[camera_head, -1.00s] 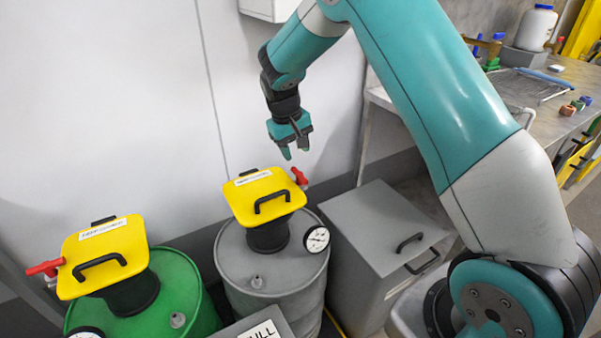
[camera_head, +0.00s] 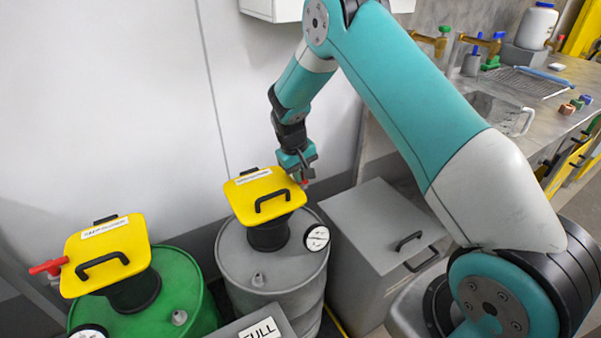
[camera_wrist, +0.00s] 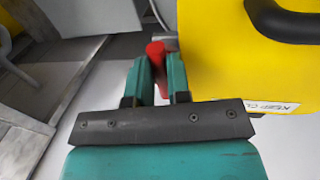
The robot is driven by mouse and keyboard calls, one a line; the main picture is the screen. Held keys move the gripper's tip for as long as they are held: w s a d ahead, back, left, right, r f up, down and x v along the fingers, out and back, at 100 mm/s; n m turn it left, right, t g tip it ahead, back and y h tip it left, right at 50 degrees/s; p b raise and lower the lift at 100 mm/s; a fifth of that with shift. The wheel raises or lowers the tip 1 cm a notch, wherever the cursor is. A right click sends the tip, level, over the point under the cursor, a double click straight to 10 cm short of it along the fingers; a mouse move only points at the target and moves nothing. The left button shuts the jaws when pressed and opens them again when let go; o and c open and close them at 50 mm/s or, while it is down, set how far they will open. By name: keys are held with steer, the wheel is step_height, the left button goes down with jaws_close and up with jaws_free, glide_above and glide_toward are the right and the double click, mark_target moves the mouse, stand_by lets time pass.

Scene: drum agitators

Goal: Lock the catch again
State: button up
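The grey drum (camera_head: 290,265) has a yellow lid (camera_head: 240,195) with a black handle on top. The catch's red lever (camera_head: 304,183) is at the lid's right rear side, mostly covered by my gripper (camera_head: 304,178). In the wrist view the red lever (camera_wrist: 157,58) lies between the two teal fingertips of my gripper (camera_wrist: 159,78), right beside the yellow lid (camera_wrist: 235,50). The fingers are close on both sides of the lever. Whether they press on it cannot be told. The catch's mounting is largely hidden.
A green drum (camera_head: 190,290) with its own yellow lid (camera_head: 105,240) and red lever (camera_head: 48,267) stands left. A grey box (camera_head: 375,225) stands right of the grey drum. The workbench (camera_head: 520,135) is behind right; the wall is close behind the drums.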

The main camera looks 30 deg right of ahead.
jaws_close()
steer(key=shift+w+a+m+g+y+b, duration=0.15)
steer(key=shift+w+m+g+y+b, duration=0.3)
steer(key=shift+m, duration=2.55)
steer(key=shift+w+a+m+g+y+b, duration=0.25)
steer(key=shift+m+b, duration=0.35)
steer(key=shift+m, duration=2.4)
steer(key=shift+w+a+m+g+y+b, duration=0.15)
steer(key=shift+m+g+y+b, duration=0.3)
steer(key=shift+m, duration=2.55)
steer(key=shift+d, duration=0.1)
steer(key=o, duration=0.6)
jaws_free()
